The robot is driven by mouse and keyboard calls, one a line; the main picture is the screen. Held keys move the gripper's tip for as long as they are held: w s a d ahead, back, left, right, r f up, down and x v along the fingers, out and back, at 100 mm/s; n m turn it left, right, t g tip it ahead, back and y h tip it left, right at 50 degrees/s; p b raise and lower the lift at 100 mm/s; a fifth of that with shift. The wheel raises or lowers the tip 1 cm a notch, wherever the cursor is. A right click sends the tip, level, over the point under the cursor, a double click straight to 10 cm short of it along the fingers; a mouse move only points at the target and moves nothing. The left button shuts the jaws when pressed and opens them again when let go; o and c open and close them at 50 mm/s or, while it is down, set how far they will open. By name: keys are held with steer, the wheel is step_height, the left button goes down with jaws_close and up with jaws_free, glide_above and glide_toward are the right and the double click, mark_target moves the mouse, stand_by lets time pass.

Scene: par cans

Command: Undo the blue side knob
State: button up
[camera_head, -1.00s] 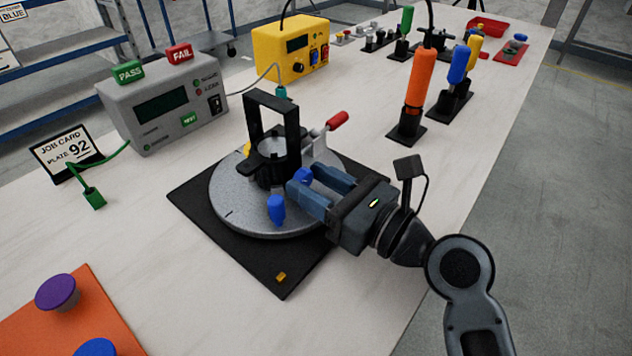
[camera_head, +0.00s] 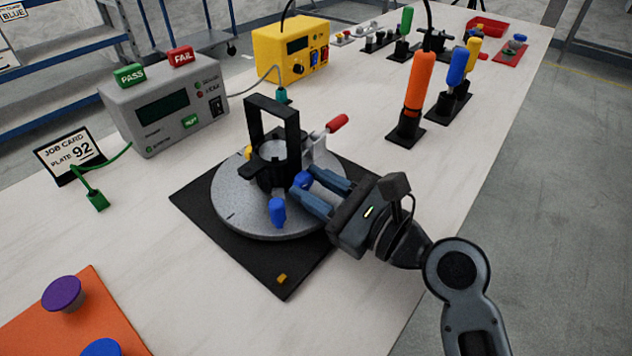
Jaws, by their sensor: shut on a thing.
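The blue side knob (camera_head: 303,180) sits on the right side of the black par can in its black yoke (camera_head: 272,138). The can stands on a round grey turntable plate (camera_head: 235,205). My gripper (camera_head: 318,188) reaches in from the right, with its two blue-grey fingers on either side of the knob, shut on it. The fingers hide part of the knob. A second blue handle (camera_head: 277,212) stands upright near the plate's front edge, apart from my fingers.
A red-tipped clamp lever (camera_head: 337,123) rises just behind my gripper. An orange-handled driver (camera_head: 420,85) stands in a black holder to the right. A grey tester (camera_head: 165,105) and a yellow power box (camera_head: 290,48) are at the back.

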steer(key=shift+n, duration=0.4)
steer(key=o, duration=1.1)
steer(key=shift+c, duration=0.2)
steer(key=shift+d, duration=0.1)
steer(key=shift+v, duration=3.8)
